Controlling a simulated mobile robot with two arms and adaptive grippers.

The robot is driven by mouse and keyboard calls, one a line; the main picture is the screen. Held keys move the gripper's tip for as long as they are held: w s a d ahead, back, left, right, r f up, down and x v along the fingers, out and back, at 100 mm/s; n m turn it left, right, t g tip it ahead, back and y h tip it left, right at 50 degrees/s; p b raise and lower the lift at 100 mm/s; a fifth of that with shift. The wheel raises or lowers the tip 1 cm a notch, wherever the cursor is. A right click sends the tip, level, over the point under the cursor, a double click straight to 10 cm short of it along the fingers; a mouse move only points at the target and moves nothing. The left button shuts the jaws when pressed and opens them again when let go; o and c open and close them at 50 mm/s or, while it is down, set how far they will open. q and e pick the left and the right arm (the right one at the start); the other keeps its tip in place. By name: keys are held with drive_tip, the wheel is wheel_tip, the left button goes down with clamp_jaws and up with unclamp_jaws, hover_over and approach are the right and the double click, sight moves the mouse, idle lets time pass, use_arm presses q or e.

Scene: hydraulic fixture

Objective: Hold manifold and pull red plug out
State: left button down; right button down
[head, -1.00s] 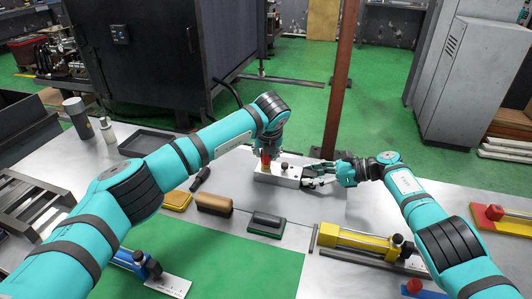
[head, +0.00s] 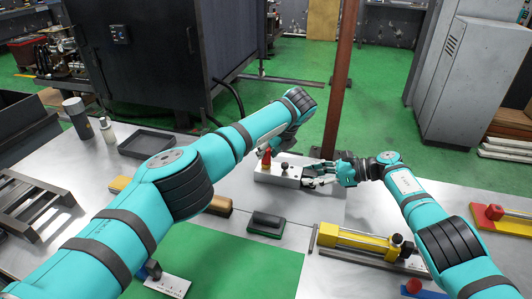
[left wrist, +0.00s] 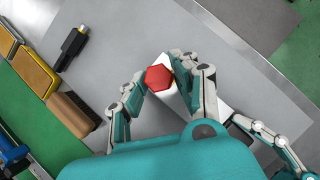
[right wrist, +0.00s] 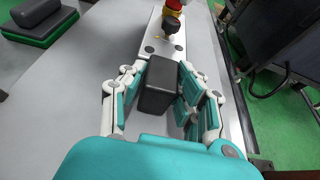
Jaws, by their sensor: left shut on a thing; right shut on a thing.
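The manifold (head: 290,178) is a pale block lying on the grey table; its top also shows in the right wrist view (right wrist: 178,50). The red plug (head: 266,157) stands at its left end, above a yellow ring. From above, the plug's red hexagonal head (left wrist: 160,77) sits between the fingers of my left gripper (left wrist: 157,82), which is shut on it. My right gripper (right wrist: 158,85) is shut on the dark block (right wrist: 158,86) at the manifold's right end. Whether the plug is still seated is hard to tell.
A black knob (right wrist: 170,22) stands on the manifold near the plug. A dark-topped green block (head: 267,224), a brown block (head: 220,206) and a yellow cylinder fixture (head: 358,241) lie nearer me. A dark tray (head: 147,144) is at the left.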

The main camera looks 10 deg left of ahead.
use_arm(q)
drive_tip(key=shift+r, duration=0.35)
drive_tip(key=shift+r, duration=2.3)
use_arm(e)
drive_tip(key=c, duration=0.9)
unclamp_jaws()
